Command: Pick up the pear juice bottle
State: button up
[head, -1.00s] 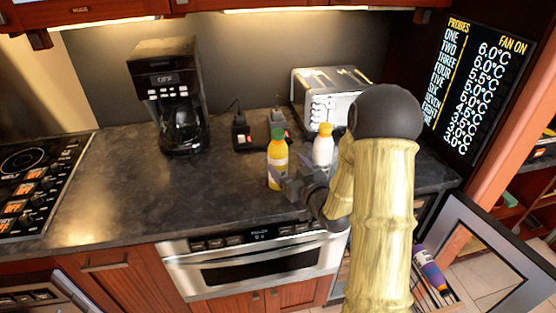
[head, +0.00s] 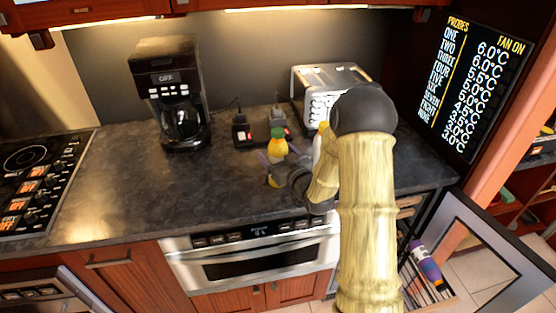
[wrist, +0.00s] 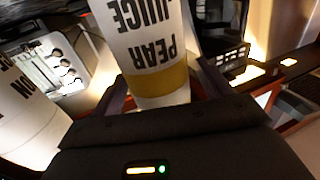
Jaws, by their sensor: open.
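The pear juice bottle (head: 278,146) is yellow with a green cap and stands upright on the dark counter. In the wrist view its white label reading "PEAR JUICE" and a yellow band (wrist: 160,82) fill the upper middle. My gripper (head: 277,160) is open around it, with one finger on each side. The wrist view (wrist: 160,95) shows the bottle between the fingers; I cannot tell whether either finger touches it. The gripper hides the bottle's lower part in the head view.
A white bottle (wrist: 28,115) stands close by on the left in the wrist view. My arm mostly hides it in the head view. A toaster (head: 318,90) and a coffee maker (head: 172,95) stand at the back. The counter's left-middle (head: 130,190) is clear.

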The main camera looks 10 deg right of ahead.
aim_at(278, 130)
dwell(0.3)
jog(key=c, duration=1.4)
jog(key=shift+o, duration=0.2)
jog(key=shift+r, duration=0.15)
notch_tip(278, 130, up, 10)
jog(key=shift+f+b, duration=0.1)
jog(key=shift+b, duration=0.25)
